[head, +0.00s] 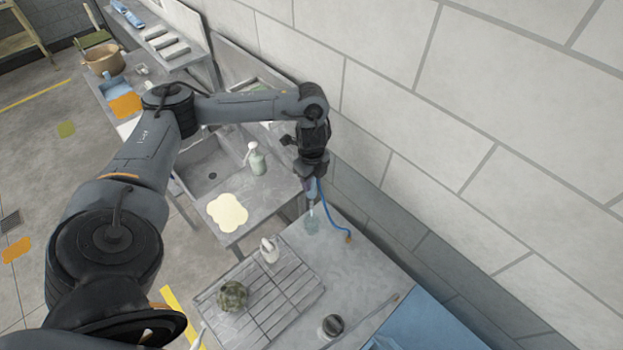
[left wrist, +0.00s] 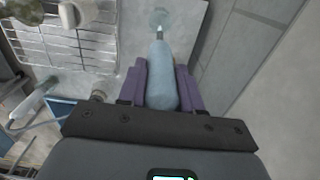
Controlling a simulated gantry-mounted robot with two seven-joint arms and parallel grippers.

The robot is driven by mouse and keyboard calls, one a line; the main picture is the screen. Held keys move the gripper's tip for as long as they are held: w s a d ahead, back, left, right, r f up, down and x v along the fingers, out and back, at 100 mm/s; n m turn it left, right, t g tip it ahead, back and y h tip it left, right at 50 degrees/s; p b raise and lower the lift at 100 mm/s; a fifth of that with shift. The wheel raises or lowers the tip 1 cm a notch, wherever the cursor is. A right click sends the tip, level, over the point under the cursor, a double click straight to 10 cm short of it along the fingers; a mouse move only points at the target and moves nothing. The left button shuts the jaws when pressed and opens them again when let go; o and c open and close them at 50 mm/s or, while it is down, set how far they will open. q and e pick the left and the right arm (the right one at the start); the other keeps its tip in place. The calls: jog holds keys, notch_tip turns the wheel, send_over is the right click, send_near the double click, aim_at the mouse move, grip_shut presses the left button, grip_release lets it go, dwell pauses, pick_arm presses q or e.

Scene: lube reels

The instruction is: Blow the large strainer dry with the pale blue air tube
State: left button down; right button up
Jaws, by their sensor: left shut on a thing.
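My left gripper (head: 311,188) is shut on the pale blue air tube (left wrist: 163,75), a smooth rounded body between purple fingers in the left wrist view. Its narrow metal tip points down towards a small pale blue-green round thing (head: 311,225) on the grey bench; it also shows in the left wrist view (left wrist: 160,18). I cannot tell whether they touch. A round dark green mesh-like thing (head: 232,296) sits on the wire rack (head: 282,318); it may be the large strainer, but I cannot tell. My right gripper is not in view.
A blue hose (head: 329,226) runs from the gripper to the bench. A white pitcher-like thing (head: 270,250) stands on the rack's back edge, and a dark-topped jar (head: 331,326) beside the rack. Behind are a sink (head: 213,172) and a spray bottle (head: 256,161). A block wall (head: 480,150) bounds the right.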

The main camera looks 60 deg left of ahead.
pick_arm(q)
jog(key=shift+r+p, duration=1.35)
jog(key=shift+r, duration=0.45)
jog(key=shift+w+r+b, duration=0.15)
jog(key=shift+r+b, duration=0.05)
jog(key=shift+b, duration=0.15)
jog(key=shift+r, duration=1.55)
jog(key=shift+s, duration=0.2)
